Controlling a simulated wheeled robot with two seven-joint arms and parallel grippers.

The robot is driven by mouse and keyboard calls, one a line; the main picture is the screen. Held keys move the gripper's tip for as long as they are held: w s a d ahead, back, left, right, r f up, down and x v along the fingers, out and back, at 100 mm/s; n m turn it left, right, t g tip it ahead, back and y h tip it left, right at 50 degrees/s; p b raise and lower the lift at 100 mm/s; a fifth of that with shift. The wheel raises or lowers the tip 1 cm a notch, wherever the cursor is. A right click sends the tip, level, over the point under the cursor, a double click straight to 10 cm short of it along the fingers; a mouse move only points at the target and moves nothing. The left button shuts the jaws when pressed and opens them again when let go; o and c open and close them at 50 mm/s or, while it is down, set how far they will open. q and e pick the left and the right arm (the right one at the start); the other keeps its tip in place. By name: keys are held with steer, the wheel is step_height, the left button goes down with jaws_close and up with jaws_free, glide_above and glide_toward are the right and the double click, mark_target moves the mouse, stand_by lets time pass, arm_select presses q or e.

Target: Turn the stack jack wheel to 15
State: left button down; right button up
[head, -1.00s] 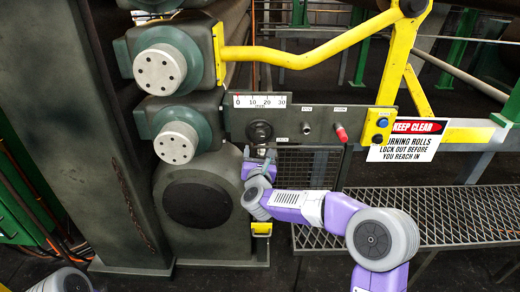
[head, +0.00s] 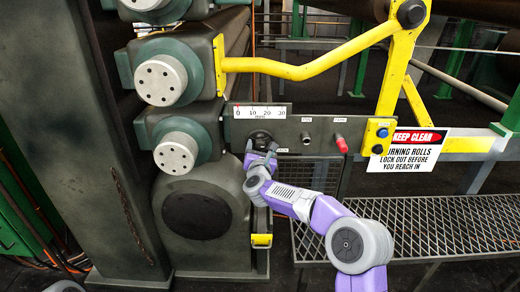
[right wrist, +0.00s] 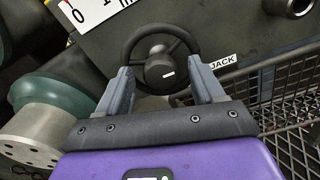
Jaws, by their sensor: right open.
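The stack jack wheel (head: 259,137) is a small black handwheel on the dark panel, under a white scale (head: 259,112) marked 0 to 30. A red mark on the scale stands near 0. In the right wrist view the wheel (right wrist: 164,70) shows its rim and hub, beside a JACK label (right wrist: 222,62). My right gripper (head: 263,152) is open at the wheel, and its fingers (right wrist: 162,78) stand on either side of the lower wheel. I cannot tell if they touch the rim. The gripper hides part of the wheel in the head view. My left gripper is not in view.
A small knob (head: 306,138) and a red knob (head: 341,144) sit right of the wheel. Large green roll ends (head: 176,152) are at left. A yellow guard bar (head: 300,70) crosses above, and a mesh walkway (head: 430,222) lies at lower right.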

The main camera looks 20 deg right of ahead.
steer(key=shift+c, duration=0.5)
steer(key=c, duration=1)
steer(key=shift+o, duration=0.2)
steer(key=shift+n, duration=0.3)
